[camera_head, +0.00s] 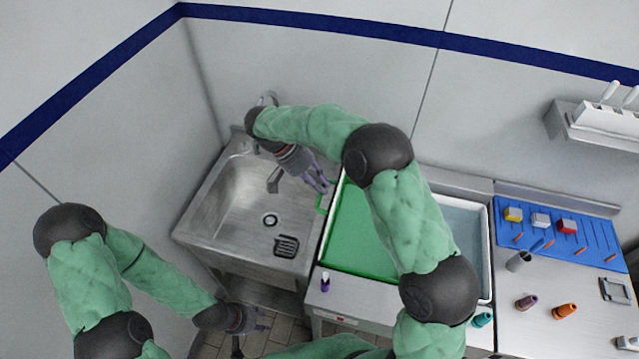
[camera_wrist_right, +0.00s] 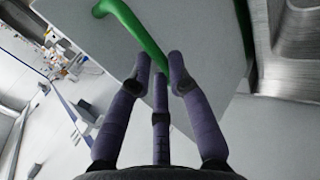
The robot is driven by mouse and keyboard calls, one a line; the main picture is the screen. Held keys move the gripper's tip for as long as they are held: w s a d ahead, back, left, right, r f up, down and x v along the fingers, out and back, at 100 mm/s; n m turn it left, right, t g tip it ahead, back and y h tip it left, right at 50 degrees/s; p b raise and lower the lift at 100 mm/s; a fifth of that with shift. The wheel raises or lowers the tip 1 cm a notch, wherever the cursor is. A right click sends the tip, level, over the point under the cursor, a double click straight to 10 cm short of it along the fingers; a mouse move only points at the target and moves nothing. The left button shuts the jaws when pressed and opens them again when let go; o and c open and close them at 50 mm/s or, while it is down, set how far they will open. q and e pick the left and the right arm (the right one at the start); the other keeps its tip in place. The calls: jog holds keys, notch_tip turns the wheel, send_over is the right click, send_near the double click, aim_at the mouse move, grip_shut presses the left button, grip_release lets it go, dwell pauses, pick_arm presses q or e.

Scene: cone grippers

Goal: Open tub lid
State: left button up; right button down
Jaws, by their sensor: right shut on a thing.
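The green tub lid (camera_head: 352,235) lies over the left part of a white-rimmed tub (camera_head: 488,262) on the counter. Its green handle (camera_head: 321,204) sticks out at the left edge, beside the sink. My right gripper (camera_head: 322,184) reaches over from behind to that handle. In the right wrist view its purple fingers (camera_wrist_right: 160,70) are closed around the end of the green handle (camera_wrist_right: 135,25). My left gripper (camera_head: 252,328) is low at the front, below the sink, with its fingers spread and nothing in them.
A steel sink (camera_head: 222,207) with a tap (camera_head: 274,180) stands left of the tub. A blue mat (camera_head: 592,245) with small blocks lies at the right, with small cones (camera_head: 565,310) before it. A purple cone (camera_head: 325,282) stands in front of the lid. My right arm crosses above the tub.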

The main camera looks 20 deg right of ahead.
jog(key=shift+s+a+f, duration=0.1)
jog(key=shift+s+f, duration=0.1)
jog(key=shift+f, duration=0.3)
jog(key=shift+s+f, duration=0.15)
jog(key=shift+f, duration=0.35)
jog(key=c, duration=1.2)
grip_release()
jog(key=shift+c, duration=0.2)
jog(key=shift+o, duration=0.4)
jog(key=shift+w, duration=0.35)
jog(key=shift+r, duration=0.35)
jog(key=v, duration=1.1)
jog(key=shift+w+a+r, duration=0.2)
jog(key=shift+w+r, duration=0.05)
jog(key=shift+r, duration=0.05)
